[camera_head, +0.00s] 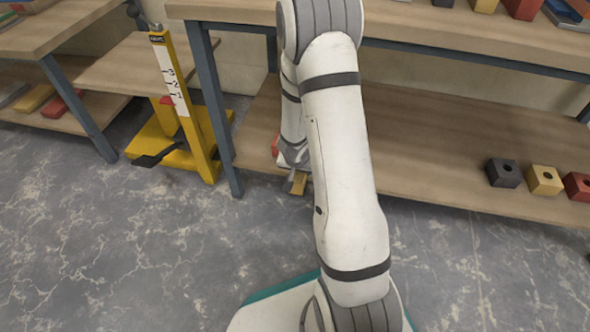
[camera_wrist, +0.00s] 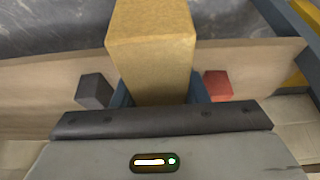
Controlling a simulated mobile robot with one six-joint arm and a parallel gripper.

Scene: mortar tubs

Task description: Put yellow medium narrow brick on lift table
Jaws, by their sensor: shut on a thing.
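My gripper (camera_wrist: 160,98) is shut on a yellow brick (camera_wrist: 150,45), which fills the upper middle of the wrist view. In the head view the yellow brick (camera_head: 298,182) shows small beside my wrist, near the front edge of the lower shelf, and my arm hides most of the gripper. The yellow lift table (camera_head: 185,105) stands at the left between two workbenches, with a numbered white scale on its post and a wooden top (camera_head: 130,75). A little of the lift table's yellow frame may also show at the right edge of the wrist view.
The lower shelf (camera_head: 430,160) holds a dark block (camera_head: 503,172), another yellow block (camera_head: 544,180) and a red block (camera_head: 578,186) at right. In the wrist view a dark block (camera_wrist: 95,90) and a red block (camera_wrist: 217,84) flank the held brick. A blue-grey bench leg (camera_head: 216,110) stands between my gripper and the lift table.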

